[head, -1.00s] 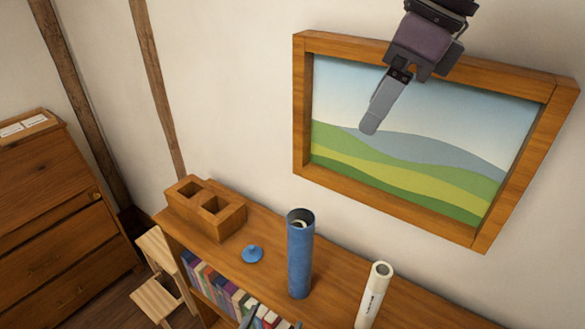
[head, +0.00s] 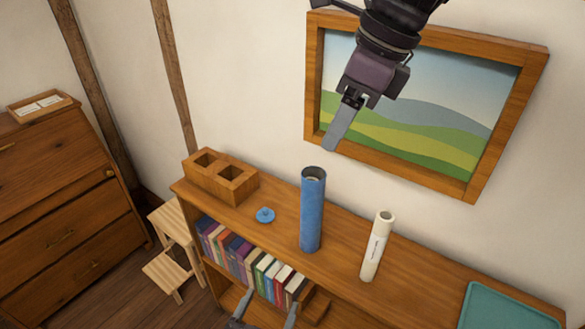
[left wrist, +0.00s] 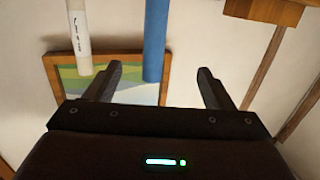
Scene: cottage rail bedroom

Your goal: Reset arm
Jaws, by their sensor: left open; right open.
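My left gripper (head: 264,312) shows at the bottom edge of the head view, in front of the bookshelf. Its two fingers are apart and empty, as they also are in the left wrist view (left wrist: 157,85). My right gripper (head: 337,138) comes down from the top of the head view, in front of the framed picture's lower left part. It is seen nearly edge-on, is open, and holds nothing that I can see. Both grippers look apart from the objects on the shelf top.
A framed picture (head: 420,165) hangs behind. A step stool (head: 170,265) and dresser (head: 60,200) stand left.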

